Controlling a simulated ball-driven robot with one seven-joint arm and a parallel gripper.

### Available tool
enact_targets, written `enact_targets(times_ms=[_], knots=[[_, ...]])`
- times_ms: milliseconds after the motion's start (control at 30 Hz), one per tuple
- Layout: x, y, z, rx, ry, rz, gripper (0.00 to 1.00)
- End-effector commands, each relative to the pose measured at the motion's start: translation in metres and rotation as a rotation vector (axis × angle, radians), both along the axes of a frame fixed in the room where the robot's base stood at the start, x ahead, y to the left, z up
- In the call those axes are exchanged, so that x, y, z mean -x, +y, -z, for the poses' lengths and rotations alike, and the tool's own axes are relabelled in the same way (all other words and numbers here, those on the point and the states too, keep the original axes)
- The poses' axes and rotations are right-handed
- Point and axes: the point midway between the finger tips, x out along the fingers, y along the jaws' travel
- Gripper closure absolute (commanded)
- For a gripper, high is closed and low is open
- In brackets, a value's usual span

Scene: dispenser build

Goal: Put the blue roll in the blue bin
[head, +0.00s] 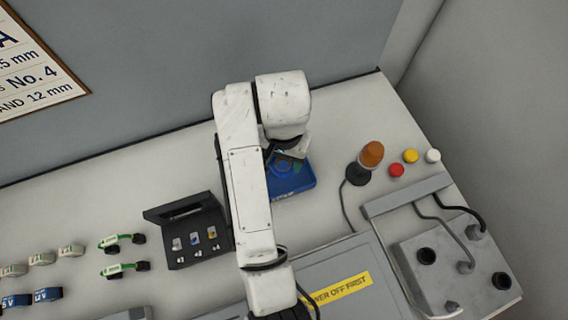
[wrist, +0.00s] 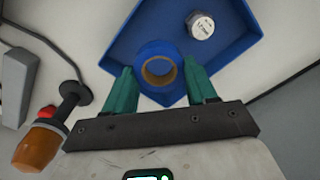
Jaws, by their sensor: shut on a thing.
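The blue roll (wrist: 145,53), a ring with a tan core, sits between the green fingers of my gripper (wrist: 159,72) in the wrist view. The fingers are shut on its sides. Behind it in that view is the blue bin (wrist: 125,45), an open tray; the roll overlaps its floor and near edge. I cannot tell whether the roll touches the bin.
An orange-topped device (head: 372,154) with a cable stands right of the bin, beside red (head: 396,170), yellow (head: 410,156) and white (head: 433,156) buttons. A black case (head: 188,230) is left of my arm.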

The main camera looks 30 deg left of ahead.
Motion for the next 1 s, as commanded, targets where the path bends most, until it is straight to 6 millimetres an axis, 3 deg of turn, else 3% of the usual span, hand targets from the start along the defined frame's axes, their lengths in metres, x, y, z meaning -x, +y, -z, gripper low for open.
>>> enact_targets(times_ms=[233,467,867,900,1000], knots=[[-0.011,0.004,0.018,0.000,0.000,0.001,0.73],[-0.009,0.004,0.039,0.000,0.000,0.000,0.73],[-0.010,0.004,0.045,0.000,0.000,0.000,0.73],[-0.010,0.004,0.045,0.000,-0.001,0.000,0.42],[-0.010,0.004,0.045,0.000,-0.001,0.000,0.32]])
